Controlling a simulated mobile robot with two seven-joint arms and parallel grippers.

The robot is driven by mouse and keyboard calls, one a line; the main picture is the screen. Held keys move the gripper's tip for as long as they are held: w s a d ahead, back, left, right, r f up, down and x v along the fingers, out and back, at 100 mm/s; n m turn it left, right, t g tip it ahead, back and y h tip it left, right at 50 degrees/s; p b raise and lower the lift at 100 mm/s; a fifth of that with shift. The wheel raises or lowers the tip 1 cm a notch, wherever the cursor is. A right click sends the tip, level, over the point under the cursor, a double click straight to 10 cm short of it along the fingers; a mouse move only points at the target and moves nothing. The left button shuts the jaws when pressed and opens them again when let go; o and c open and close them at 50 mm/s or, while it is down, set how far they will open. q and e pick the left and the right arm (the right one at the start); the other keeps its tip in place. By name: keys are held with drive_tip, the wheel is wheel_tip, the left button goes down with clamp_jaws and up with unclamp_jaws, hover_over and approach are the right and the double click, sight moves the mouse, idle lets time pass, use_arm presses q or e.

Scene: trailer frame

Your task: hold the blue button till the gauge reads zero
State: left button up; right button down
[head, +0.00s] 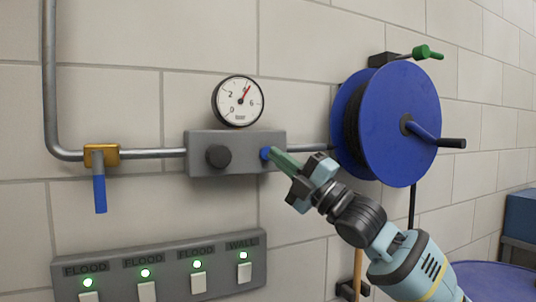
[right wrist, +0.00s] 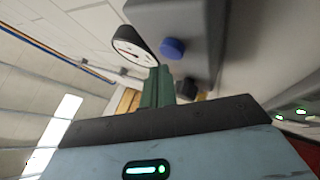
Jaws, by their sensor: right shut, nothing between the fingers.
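The blue button (head: 265,154) sits on the right part of the grey wall box (head: 236,139); it also shows in the right wrist view (right wrist: 172,48). The round white gauge (head: 238,112) is above the box, its red needle pointing up and right, short of the 6 and well away from 0. My right gripper (head: 273,154) is shut and empty, its green fingertips at the button from the right. In the right wrist view the fingertips (right wrist: 159,70) appear slightly apart from the button; I cannot tell if they touch. My left gripper is not in view.
A black knob (head: 218,156) is on the box's left part. A pipe with a blue-handled valve (head: 100,192) runs left. A blue reel (head: 398,122) hangs right, close above my arm. A switch panel (head: 170,268) with green lights is below.

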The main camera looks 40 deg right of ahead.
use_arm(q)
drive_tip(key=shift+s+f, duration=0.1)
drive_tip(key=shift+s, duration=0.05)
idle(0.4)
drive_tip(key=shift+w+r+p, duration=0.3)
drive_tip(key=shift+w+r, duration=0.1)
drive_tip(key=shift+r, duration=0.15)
use_arm(e)
drive_tip(key=shift+w+d, duration=0.1)
drive_tip(key=shift+w, duration=0.3)
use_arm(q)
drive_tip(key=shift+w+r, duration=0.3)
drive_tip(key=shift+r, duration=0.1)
use_arm(e)
drive_tip(key=shift+w+d, duration=0.2)
drive_tip(key=shift+w, duration=0.3)
idle(1.2)
idle(0.6)
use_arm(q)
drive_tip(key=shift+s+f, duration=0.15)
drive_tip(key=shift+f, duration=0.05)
use_arm(e)
drive_tip(key=shift+s+a, duration=0.3)
drive_tip(key=shift+s, duration=0.55)
drive_tip(key=shift+f, duration=0.1)
